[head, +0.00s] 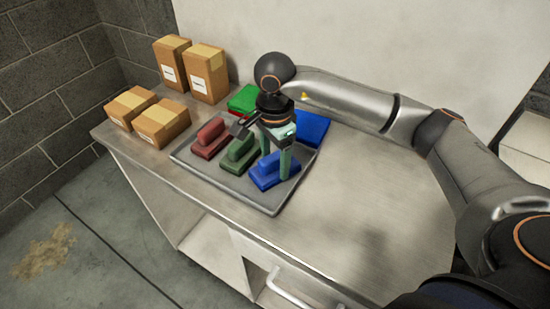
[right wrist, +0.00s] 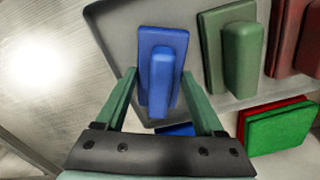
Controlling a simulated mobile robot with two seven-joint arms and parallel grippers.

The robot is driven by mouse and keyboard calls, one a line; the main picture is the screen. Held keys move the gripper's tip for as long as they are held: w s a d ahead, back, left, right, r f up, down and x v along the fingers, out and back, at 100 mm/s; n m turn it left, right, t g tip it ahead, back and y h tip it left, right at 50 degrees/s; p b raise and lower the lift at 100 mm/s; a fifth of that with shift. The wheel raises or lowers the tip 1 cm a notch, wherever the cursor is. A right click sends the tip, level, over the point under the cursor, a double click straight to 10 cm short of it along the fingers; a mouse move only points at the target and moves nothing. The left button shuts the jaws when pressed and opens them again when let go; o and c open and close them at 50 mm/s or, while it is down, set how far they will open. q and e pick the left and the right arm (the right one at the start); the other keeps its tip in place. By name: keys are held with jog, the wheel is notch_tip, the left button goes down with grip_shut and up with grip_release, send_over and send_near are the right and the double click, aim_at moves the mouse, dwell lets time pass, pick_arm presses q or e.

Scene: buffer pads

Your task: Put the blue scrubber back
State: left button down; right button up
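The blue scrubber (head: 275,182) sits at the front right of the grey tray (head: 220,178) on the metal table. In the right wrist view the scrubber (right wrist: 160,62) lies on the tray with its raised handle between my two green fingers. My right gripper (head: 277,166) points down over it, one finger on each side of the handle. In the right wrist view the gripper (right wrist: 159,74) is open, with gaps between the fingers and the handle. Blue pads (head: 312,127) lie behind, partly hidden by my gripper. My left gripper is out of view.
A red scrubber (head: 209,138) and a green scrubber (head: 240,153) sit left of the blue one. A green pad (head: 243,98) on red lies behind. Several cardboard boxes (head: 162,123) stand at the left. The table's right side (head: 365,200) is clear.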

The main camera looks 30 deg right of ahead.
aim_at(275, 155)
jog(key=o, duration=0.4)
jog(key=shift+r, duration=0.1)
notch_tip(275, 155, up, 12)
jog(key=shift+r+p, duration=0.1)
jog(key=shift+p, duration=0.3)
